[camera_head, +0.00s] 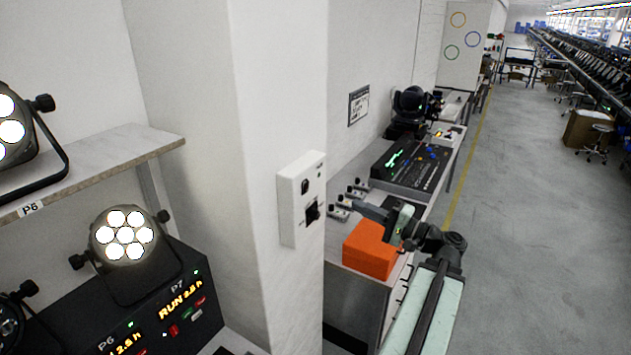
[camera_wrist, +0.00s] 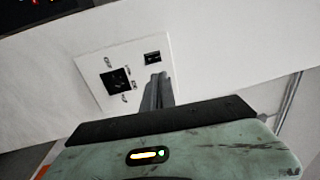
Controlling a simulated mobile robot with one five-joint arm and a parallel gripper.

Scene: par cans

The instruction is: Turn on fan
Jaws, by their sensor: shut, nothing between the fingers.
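A white control box (camera_head: 302,200) is fixed to the edge of the white pillar. It has a small dark control on its upper part and a larger black control (camera_head: 312,212) below. In the wrist view the box (camera_wrist: 97,63) shows a square black control (camera_wrist: 117,80) with small labels around it and a smaller dark rectangular one (camera_wrist: 152,57). My gripper (camera_head: 350,204) is shut and empty, to the right of the box. In the wrist view its fingertips (camera_wrist: 156,78) overlap the box's face near the smaller control; contact cannot be told. No fan is identifiable.
An orange box (camera_head: 370,250) sits on the bench below my gripper. Behind it are small controls, a lighting console (camera_head: 410,163) and a black moving-head lamp (camera_head: 411,108). A shelf (camera_head: 110,160) with par cans stands left of the pillar.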

